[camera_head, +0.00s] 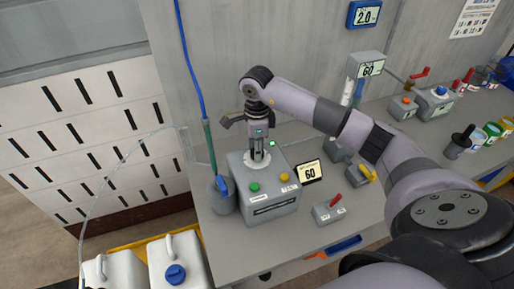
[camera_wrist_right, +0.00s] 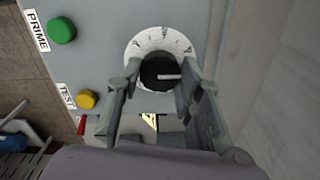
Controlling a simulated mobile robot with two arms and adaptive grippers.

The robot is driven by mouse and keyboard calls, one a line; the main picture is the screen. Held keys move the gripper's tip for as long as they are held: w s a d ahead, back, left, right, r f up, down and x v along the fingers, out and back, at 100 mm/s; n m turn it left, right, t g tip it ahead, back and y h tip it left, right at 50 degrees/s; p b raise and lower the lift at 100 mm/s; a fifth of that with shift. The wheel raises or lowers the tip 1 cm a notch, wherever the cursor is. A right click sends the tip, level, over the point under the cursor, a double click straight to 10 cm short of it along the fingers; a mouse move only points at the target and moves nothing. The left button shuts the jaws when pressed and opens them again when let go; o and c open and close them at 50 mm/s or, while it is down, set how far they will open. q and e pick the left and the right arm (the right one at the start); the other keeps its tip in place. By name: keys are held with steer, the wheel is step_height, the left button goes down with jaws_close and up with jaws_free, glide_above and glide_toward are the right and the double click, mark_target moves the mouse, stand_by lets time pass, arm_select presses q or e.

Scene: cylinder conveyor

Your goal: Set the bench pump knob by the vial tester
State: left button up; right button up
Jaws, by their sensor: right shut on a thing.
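The bench pump (camera_head: 266,197) is a grey box at the left end of the bench, with a green and a yellow button. Its knob (camera_wrist_right: 159,72) is black with a white pointer line, set in a white dial (camera_wrist_right: 148,42) with tick marks. My right gripper (camera_wrist_right: 157,84) reaches down over the pump's top and is shut on the knob, a finger on each side; it also shows in the head view (camera_head: 259,152). A small display (camera_head: 310,172) beside the pump reads 60. A grey tester (camera_head: 368,68) with a vial below its display also reads 60. My left gripper is out of view.
A blue wall display (camera_head: 364,14) reads 2.0. A switch box (camera_head: 329,209) with a red lever stands right of the pump. White canisters (camera_head: 176,262) are below.

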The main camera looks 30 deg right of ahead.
steer(key=c, duration=0.5)
steer(key=m+b, duration=0.2)
steer(key=shift+f+m, duration=0.15)
steer(key=shift+m, duration=0.25)
steer(key=m+b, duration=0.1)
steer(key=m, duration=0.1)
steer(key=shift+r+m+b, duration=0.2)
steer(key=shift+m+b, duration=0.15)
steer(key=shift+m, duration=0.05)
steer(key=o, duration=1.2)
steer(key=shift+r, duration=0.1)
step_height(320, 180, up, 12)
steer(key=shift+f, duration=0.1)
